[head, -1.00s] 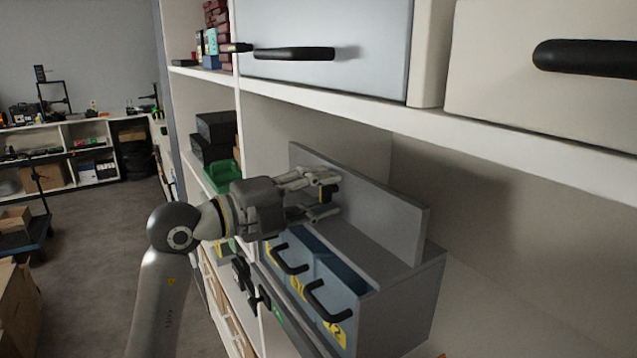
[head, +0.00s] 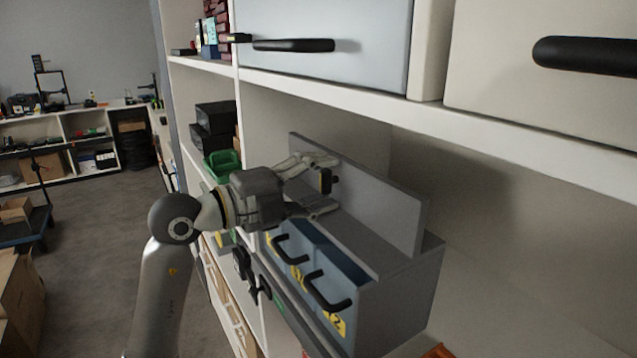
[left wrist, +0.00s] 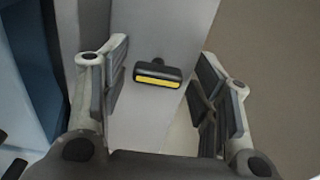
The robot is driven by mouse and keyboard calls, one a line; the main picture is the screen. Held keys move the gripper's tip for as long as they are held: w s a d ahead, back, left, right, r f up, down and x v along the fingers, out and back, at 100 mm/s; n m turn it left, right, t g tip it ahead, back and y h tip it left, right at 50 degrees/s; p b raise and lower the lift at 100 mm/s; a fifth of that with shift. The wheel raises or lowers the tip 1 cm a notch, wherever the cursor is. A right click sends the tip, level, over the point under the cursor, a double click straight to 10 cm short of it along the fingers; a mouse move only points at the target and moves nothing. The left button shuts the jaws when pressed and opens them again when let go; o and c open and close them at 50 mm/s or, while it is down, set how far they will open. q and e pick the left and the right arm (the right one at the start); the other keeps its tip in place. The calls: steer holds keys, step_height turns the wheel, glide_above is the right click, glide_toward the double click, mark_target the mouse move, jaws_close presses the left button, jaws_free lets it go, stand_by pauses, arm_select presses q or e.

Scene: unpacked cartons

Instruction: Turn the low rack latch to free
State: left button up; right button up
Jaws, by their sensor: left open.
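The latch (left wrist: 157,74) is a small black handle with a yellow stripe on the grey upright panel. In the left wrist view it sits between the two fingers, a little beyond the tips, and appears untouched. It also shows in the head view (head: 326,181) as a small dark piece between the fingers. My left gripper (head: 328,184) is open around the latch's place, in front of the grey rack panel (head: 385,205). In the left wrist view the gripper (left wrist: 160,92) has its fingers wide apart with nothing held. My right gripper is not in view.
Below the panel is a grey unit with blue drawers and black handles (head: 328,292). A white shelf board (head: 420,115) runs above, with large drawers over it. A green bin (head: 222,165) and black boxes (head: 214,118) stand to the left.

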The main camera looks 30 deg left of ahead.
arm_select(q)
steer(key=shift+f, duration=0.15)
steer(key=v, duration=0.8)
stand_by(0.6)
